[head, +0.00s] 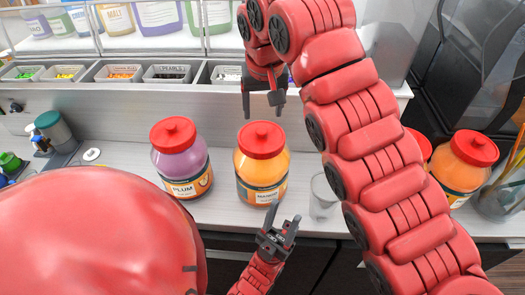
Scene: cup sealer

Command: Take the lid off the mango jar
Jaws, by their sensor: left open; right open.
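The mango jar (262,177) stands upright on the counter, orange with a label partly readable as mango. Its red lid (262,139) is on top. My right gripper (262,112) is open and empty, pointing down above and behind the lid in the picture, apart from it. My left gripper (285,212) is open and empty, in front of the jar's lower part near the counter's front edge. I cannot tell whether its fingers touch the jar.
A plum jar (180,165) with a red lid stands left of the mango jar. A clear cup (322,197) stands close on the right. Another orange jar (465,165) is further right, beyond my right arm. Topping bins (167,73) line the back.

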